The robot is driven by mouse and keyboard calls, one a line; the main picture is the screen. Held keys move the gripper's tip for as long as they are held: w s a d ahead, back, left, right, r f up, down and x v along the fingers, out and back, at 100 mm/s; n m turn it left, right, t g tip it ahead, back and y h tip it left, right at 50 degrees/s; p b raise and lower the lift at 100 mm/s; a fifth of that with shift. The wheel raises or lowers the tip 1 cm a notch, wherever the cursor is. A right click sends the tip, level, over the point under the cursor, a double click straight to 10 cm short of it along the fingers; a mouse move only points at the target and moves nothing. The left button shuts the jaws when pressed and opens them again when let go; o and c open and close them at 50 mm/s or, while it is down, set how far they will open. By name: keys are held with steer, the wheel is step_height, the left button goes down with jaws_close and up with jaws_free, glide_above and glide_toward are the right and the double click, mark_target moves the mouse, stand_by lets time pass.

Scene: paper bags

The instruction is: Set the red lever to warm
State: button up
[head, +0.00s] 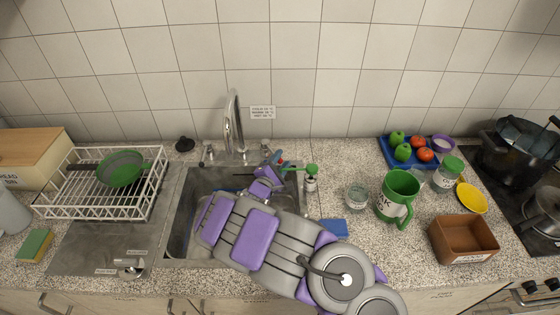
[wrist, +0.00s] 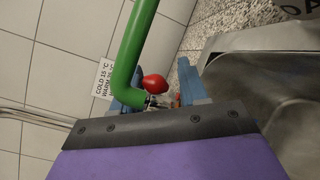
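The red lever's rounded red knob (wrist: 154,84) shows in the wrist view, between my gripper's two blue fingers. In the head view a small red spot (head: 280,161) shows at the fingertips, beside the tap. My gripper (wrist: 160,88) has its fingers apart; it also shows in the head view (head: 279,158) at the sink's back right corner. I cannot tell whether either finger touches the knob. A green spout (wrist: 134,45) crosses the wrist view close by the left finger and partly hides it. The sign (wrist: 104,78) reads cold 15 °C and warm, with the rest partly hidden.
The metal tap (head: 233,125) stands behind the sink (head: 178,215). A green-topped soap pump (head: 310,180) stands right of my gripper, its spout pointing at it.

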steer(key=shift+o, duration=0.9)
steer(key=shift+w+a+f, duration=0.1)
steer(key=shift+s+a+r, duration=0.2)
steer(key=shift+s+a, duration=0.05)
steer(key=shift+s, duration=0.2)
steer(key=p+v, duration=0.4)
steer(key=v, duration=1.2)
steer(key=shift+a+f, duration=0.15)
steer(key=shift+a, duration=0.05)
steer(key=shift+s, duration=0.15)
